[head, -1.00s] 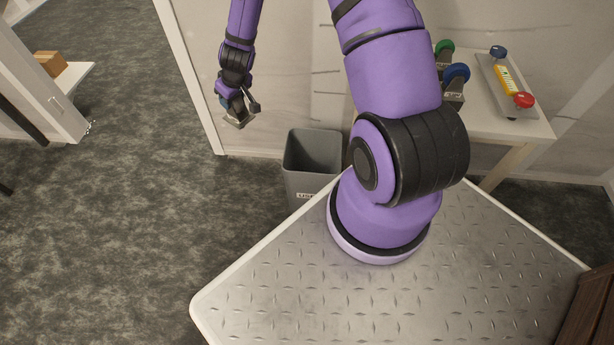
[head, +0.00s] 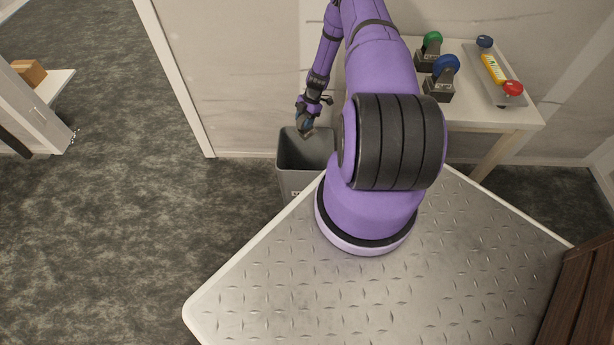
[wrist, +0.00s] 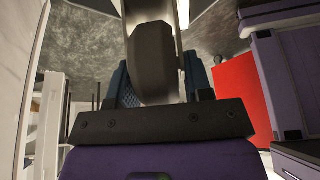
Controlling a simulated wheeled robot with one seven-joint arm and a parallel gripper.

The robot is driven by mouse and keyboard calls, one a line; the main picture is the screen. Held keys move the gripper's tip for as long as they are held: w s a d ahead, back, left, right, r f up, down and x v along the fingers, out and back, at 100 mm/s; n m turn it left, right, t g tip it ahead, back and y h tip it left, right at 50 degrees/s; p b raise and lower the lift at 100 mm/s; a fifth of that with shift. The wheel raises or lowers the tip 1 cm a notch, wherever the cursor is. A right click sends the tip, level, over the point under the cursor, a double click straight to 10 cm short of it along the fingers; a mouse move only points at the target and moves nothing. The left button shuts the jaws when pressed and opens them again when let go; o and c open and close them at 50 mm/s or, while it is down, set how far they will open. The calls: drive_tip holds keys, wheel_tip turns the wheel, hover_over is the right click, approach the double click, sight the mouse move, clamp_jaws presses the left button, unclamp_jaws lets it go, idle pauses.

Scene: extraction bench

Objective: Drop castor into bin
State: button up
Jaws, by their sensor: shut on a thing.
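My gripper (head: 305,124) points down above the back of the grey bin (head: 296,181), near its far rim. In the wrist view my gripper (wrist: 158,88) has its teal-lined fingers on both sides of a dark grey-brown wheel with a pale metal bracket, which appears to be the castor (wrist: 152,62). It is shut on it. In the head view the held castor is too small to make out clearly. The bin stands upright on the floor, open at the top, with a partly hidden label on its front.
The wall (head: 240,70) is close behind the bin. Carpet left of the bin is clear.

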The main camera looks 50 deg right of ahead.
sight(308, 131)
drive_tip(key=shift+s+d+f, duration=0.45)
drive_tip(key=shift+s+f, duration=0.05)
drive_tip(key=shift+f, duration=2.95)
drive_tip(key=o, duration=1.2)
drive_tip(key=v, duration=1)
drive_tip(key=shift+w+d+r, duration=0.1)
drive_tip(key=shift+d+r, duration=0.05)
drive_tip(key=shift+r, duration=0.25)
